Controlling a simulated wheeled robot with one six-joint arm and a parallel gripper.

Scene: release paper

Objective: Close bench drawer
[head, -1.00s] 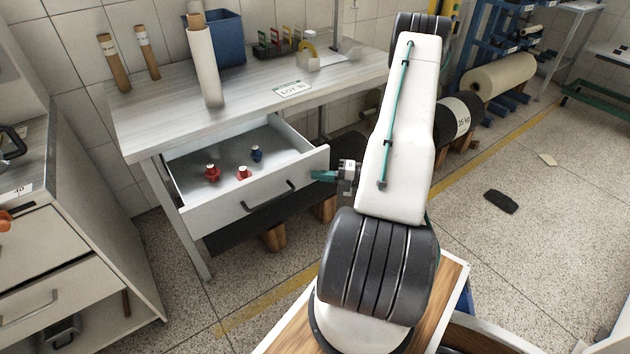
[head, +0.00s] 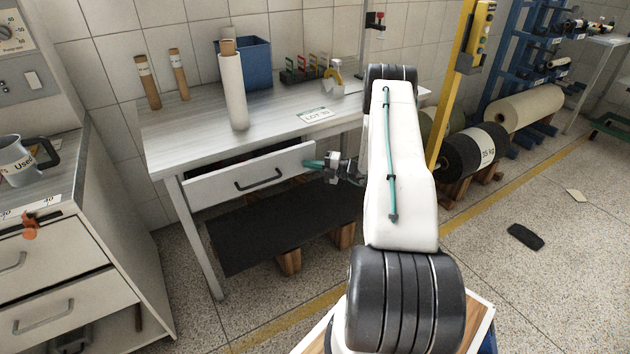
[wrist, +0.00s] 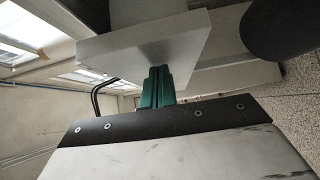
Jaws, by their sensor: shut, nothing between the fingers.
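The bench drawer (head: 225,182) is a white front with a dark bar handle (head: 259,179) under the grey bench top. It stands slightly open, with a narrow dark gap above its front. My gripper (head: 308,164) is at the right end of the drawer front, its green fingers shut and empty. In the wrist view the shut green fingers (wrist: 158,88) point at the pale drawer front (wrist: 150,48), at or very close to its face; contact is hard to tell. The black handle (wrist: 100,98) shows to their left. The drawer's contents are hidden now.
The bench top (head: 190,128) carries a paper roll (head: 233,92), cardboard tubes, a blue bin (head: 256,62) and a label. A black slab (head: 280,228) on wooden blocks lies below the drawer. A cabinet (head: 70,240) stands at the left. A yellow post (head: 452,85) rises behind my arm.

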